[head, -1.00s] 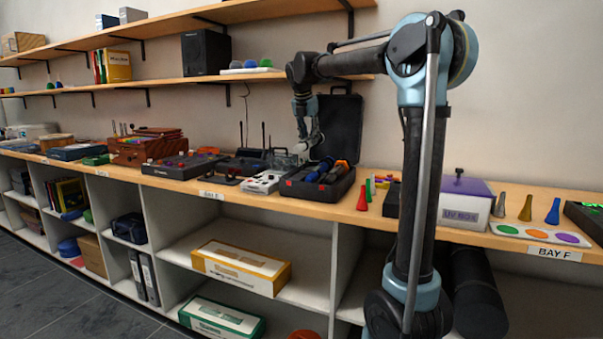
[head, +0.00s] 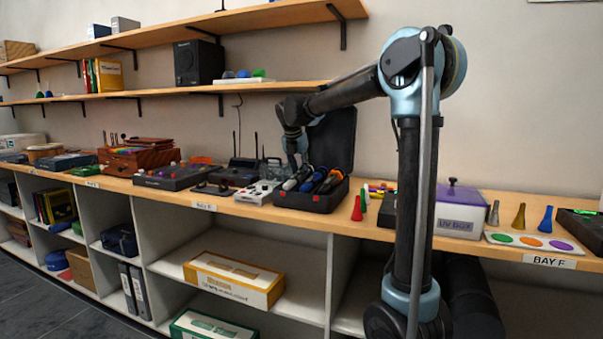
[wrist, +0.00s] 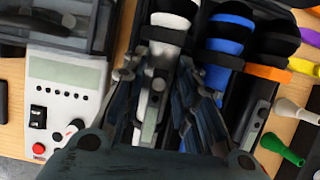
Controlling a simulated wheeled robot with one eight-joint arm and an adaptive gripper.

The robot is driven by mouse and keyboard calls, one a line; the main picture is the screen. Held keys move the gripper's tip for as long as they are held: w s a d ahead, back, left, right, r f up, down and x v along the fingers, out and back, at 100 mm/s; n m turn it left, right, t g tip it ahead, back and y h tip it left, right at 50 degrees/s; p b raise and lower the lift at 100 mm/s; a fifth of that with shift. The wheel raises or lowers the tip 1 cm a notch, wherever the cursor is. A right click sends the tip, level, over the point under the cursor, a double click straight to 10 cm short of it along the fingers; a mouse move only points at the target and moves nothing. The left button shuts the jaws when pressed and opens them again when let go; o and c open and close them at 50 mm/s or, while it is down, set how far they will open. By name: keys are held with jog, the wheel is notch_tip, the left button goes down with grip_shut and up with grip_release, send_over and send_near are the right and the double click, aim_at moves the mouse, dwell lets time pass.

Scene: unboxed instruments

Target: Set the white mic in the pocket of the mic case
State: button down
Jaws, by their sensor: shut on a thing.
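The white mic (wrist: 168,21) is between the fingers of my gripper (wrist: 165,72), which is shut on it. It lies lengthwise over the left side of the open black mic case (head: 306,203), parallel to the blue mic (wrist: 227,38). The blue mic and an orange-banded mic (wrist: 270,72) lie in the case to its right. In the head view the white mic (head: 291,184) is at the case's left, below my gripper (head: 293,160). My fingers hide much of the mic and its pocket, so I cannot tell whether it rests on the bottom.
A white device with a screen and knobs (wrist: 65,100) stands close on the left. The raised case lid (head: 333,139) is behind. A red cone (head: 357,209) stands right of the case.

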aim_at(295, 175)
jog(key=c, duration=1.3)
grip_release()
jog(key=v, duration=1.2)
